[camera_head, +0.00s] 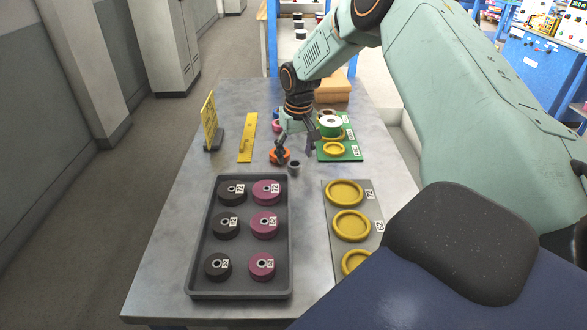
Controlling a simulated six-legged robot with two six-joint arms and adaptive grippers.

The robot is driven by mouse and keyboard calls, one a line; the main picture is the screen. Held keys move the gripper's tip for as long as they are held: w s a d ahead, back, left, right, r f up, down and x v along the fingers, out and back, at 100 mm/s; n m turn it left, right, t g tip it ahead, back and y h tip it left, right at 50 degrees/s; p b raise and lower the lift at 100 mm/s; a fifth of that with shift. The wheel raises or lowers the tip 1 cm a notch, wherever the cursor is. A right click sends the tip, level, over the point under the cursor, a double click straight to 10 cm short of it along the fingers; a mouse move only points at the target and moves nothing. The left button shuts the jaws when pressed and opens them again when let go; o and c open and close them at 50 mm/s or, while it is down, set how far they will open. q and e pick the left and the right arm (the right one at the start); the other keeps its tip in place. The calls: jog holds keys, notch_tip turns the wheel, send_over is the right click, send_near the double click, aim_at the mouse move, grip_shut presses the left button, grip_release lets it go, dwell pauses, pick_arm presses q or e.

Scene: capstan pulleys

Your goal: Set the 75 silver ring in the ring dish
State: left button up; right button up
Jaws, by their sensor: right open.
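My right gripper (296,146) reaches down over the far middle of the table, its fingers apart. One finger overlaps an orange round piece (285,159) in the picture; I cannot tell whether they touch. A small grey, silver-looking ring or sleeve (294,168) stands just in front of the gripper. Its number is too small to read, so I cannot tell whether it is the 75 ring. Several yellow round dishes, such as this one (345,193), sit on the grey board at right; another yellow dish (334,149) is on the green board. Which is the ring dish is unclear. My left gripper is out of view.
A dark tray (291,235) holds several black and magenta labelled pulleys at front left. The green board (350,154) also carries a green-and-white pulley (330,126). My right arm covers the right side.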

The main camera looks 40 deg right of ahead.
aim_at(295, 163)
jog(key=shift+w+d+f, duration=0.1)
jog(key=shift+d+f, duration=0.1)
jog(key=shift+f, duration=1.3)
jog(key=shift+a, duration=0.1)
jog(key=shift+c, duration=0.2)
jog(key=shift+c, duration=0.8)
grip_shut()
